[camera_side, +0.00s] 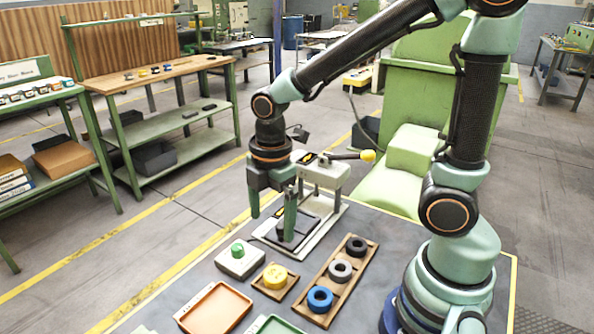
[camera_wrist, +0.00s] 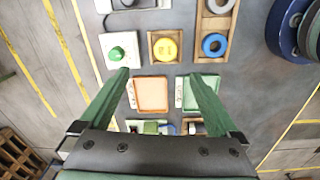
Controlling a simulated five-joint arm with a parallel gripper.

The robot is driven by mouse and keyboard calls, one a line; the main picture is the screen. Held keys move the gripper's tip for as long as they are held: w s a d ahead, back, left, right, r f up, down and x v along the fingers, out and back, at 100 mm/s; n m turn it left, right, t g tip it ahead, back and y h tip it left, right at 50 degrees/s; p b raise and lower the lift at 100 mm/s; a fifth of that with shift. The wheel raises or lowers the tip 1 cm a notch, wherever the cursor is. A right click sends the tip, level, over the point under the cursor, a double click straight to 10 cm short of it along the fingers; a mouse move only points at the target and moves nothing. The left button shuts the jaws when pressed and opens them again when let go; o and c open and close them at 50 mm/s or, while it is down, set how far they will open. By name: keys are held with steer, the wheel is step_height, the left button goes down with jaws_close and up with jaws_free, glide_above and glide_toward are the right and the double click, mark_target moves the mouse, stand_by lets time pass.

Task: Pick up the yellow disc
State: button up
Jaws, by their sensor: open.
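The yellow disc (camera_side: 275,275) sits in a small square wooden holder (camera_side: 264,288) on the dark table in the side view. In the wrist view the yellow disc (camera_wrist: 165,48) is near the top centre, beyond my fingertips. My gripper (camera_side: 272,212) is open and empty, pointing down above the table, behind the disc in the side view. In the wrist view my gripper (camera_wrist: 160,80) shows two green fingers spread wide, with the disc's column between them. Nothing hides the disc.
A wooden tray (camera_side: 324,313) with black, grey and blue rings stands right of the disc. A white box with a green button (camera_side: 238,258) is at its left. An orange tray (camera_side: 214,308) lies in front. A lever press (camera_side: 322,180) stands behind.

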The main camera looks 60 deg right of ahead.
mark_target(275, 274)
steer(key=shift+n, duration=0.9)
steer(key=f, duration=1.3)
steer(key=shift+s+a+f, duration=0.2)
steer(key=shift+s, duration=0.05)
steer(key=c, duration=1.5)
